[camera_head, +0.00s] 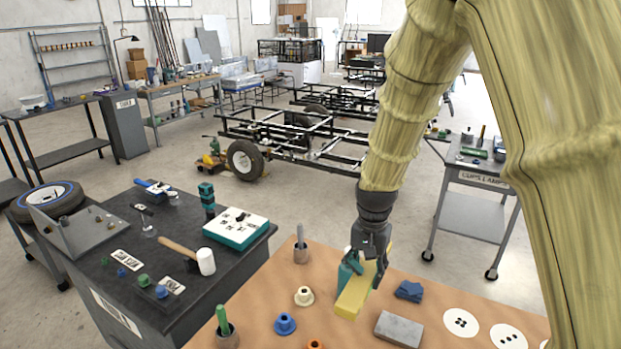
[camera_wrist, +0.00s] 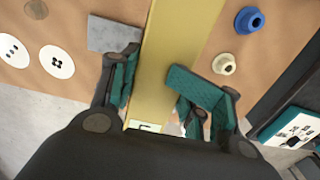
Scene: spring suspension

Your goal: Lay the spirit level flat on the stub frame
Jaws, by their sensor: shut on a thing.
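My gripper (camera_head: 362,268) is shut on the yellow spirit level (camera_head: 355,297), over the brown-topped bench. The level also shows in the wrist view (camera_wrist: 180,50), a long yellow bar running away between the teal finger pads of my gripper (camera_wrist: 155,95). A small pale window shows on its near end. I cannot tell whether the level touches the bench top. A black tubular frame (camera_head: 290,135) with a wheel stands on the floor behind; I cannot tell whether it is the stub frame.
The brown bench top (camera_head: 285,275) holds a grey block (camera_head: 398,329), a dark blue piece (camera_head: 409,291), a cream bushing (camera_head: 304,296), a blue bushing (camera_head: 285,324) and white discs (camera_head: 461,322). A dark bench (camera_head: 190,230) with a mallet (camera_head: 205,261) stands left. A trolley (camera_head: 470,205) stands right.

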